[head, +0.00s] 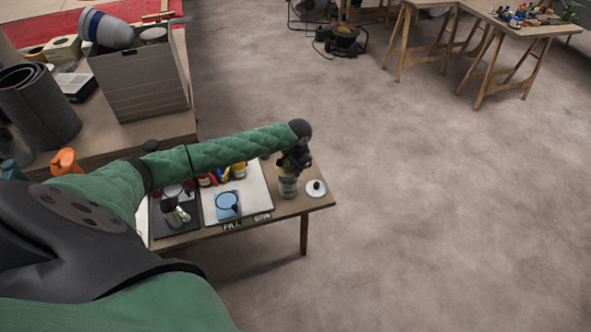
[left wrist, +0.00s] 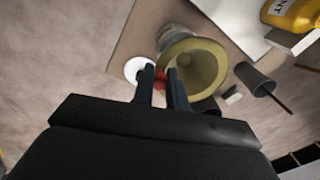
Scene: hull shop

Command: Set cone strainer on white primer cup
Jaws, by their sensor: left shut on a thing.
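My left gripper (head: 291,164) hangs over the right end of the small table. In the left wrist view its fingers (left wrist: 163,92) are close together, with a small red part between them, beside the wide yellowish rim of the cone strainer (left wrist: 222,66). It is shut on the strainer, which is tilted toward the camera. Whether strainer and cup touch, I cannot tell. My right gripper is out of view.
A white round lid with a dark knob (head: 316,188) lies right of the cup, near the table edge. A white board (head: 255,194) with a blue item (head: 228,204) lies left. Open floor (head: 430,200) lies to the right.

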